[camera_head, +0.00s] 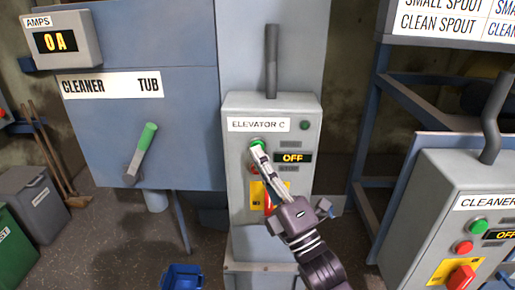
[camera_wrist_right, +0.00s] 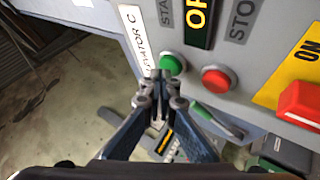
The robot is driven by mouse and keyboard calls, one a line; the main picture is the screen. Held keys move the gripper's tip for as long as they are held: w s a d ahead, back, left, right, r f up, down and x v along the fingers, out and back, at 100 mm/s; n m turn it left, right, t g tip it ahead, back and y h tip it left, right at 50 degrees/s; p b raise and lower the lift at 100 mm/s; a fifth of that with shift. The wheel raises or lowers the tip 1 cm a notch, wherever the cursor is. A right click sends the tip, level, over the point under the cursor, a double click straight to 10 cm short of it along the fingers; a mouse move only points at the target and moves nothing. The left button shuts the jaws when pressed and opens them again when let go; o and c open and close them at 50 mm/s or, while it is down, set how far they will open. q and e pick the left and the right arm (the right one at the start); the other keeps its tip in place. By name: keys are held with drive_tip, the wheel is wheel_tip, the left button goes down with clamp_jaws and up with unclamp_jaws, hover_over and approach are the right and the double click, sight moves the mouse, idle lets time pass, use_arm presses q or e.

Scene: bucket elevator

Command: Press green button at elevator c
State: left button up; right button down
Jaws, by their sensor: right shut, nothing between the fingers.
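The grey control box labelled ELEVATOR C (camera_head: 231,185) stands in the middle of the head view. Its green button (camera_head: 257,141) is at the upper left of the panel, beside a dark display reading OFF (camera_head: 292,158). My right gripper (camera_head: 258,152) is shut and empty, with its fingertips at the lower edge of the green button. In the right wrist view the fingertips (camera_wrist_right: 162,76) overlap the edge of the green button (camera_wrist_right: 173,63). I cannot tell whether they touch it. A red button (camera_wrist_right: 217,79) sits beside it. My left gripper is not in view.
My right arm covers part of the red knob (camera_head: 268,204) and yellow plate on this box. A CLEANER control box (camera_head: 425,215) stands at the right. A green-handled lever (camera_head: 146,137) is at the left. A blue bucket (camera_head: 182,277) is on the floor.

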drive_tip(key=shift+w, duration=0.4)
drive_tip(key=shift+s, duration=0.2)
idle(0.5)
drive_tip(key=shift+s, duration=0.75)
drive_tip(key=shift+s+a+p, duration=0.2)
drive_tip(key=shift+s+p, duration=0.4)
drive_tip(key=shift+s, duration=1.9)
